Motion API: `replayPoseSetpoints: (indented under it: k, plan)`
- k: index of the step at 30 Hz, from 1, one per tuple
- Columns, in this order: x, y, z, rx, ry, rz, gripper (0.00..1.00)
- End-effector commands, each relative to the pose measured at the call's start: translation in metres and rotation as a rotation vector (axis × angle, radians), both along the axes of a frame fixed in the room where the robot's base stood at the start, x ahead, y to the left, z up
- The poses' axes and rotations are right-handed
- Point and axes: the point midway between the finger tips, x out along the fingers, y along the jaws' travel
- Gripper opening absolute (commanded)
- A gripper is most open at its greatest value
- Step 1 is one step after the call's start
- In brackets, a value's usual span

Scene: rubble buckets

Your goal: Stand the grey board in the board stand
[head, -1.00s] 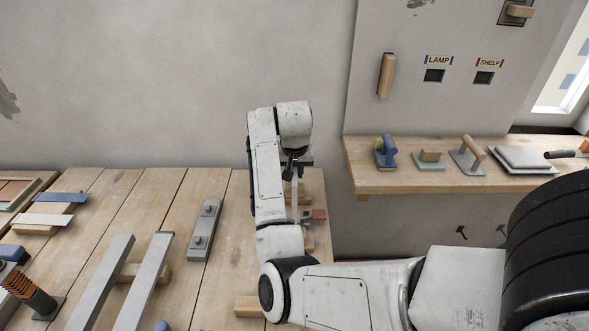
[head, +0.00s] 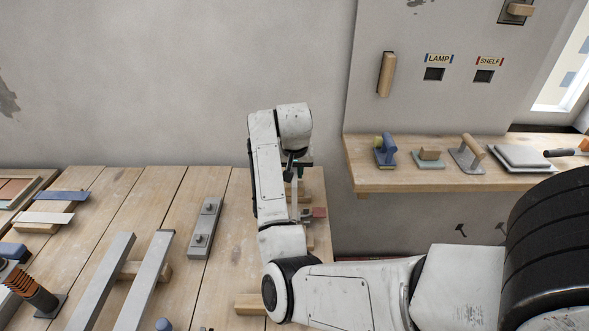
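My gripper (head: 296,172) is over the right part of the bench, mostly hidden behind my own white arm. Its fingertips are not clear, so I cannot tell whether it is open or shut. A thin pale grey upright piece (head: 294,198) shows just below it; it may be the edge of the grey board, but I cannot tell whether it is held. Wooden pieces (head: 306,190) and a small red part (head: 319,212) show beside it, partly hidden by my arm. I cannot tell whether these belong to the board stand.
Two long grey bars (head: 147,278) rest across a wooden block at the left. A grey bar with two knobs (head: 205,228) lies near the middle. A wooden block (head: 249,304) sits by my arm. A shelf (head: 390,179) at the right holds several trowels and floats. Bare planks (head: 130,200) lie behind the bars.

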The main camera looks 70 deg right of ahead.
Motion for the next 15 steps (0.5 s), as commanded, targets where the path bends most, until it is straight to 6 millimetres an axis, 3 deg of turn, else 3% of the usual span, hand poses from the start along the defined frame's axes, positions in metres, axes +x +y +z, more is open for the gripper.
replayPoseSetpoints:
  k: [15]
  plan:
    - [0.0, 0.0, -0.015, -0.003, -0.001, 0.0, 0.0]
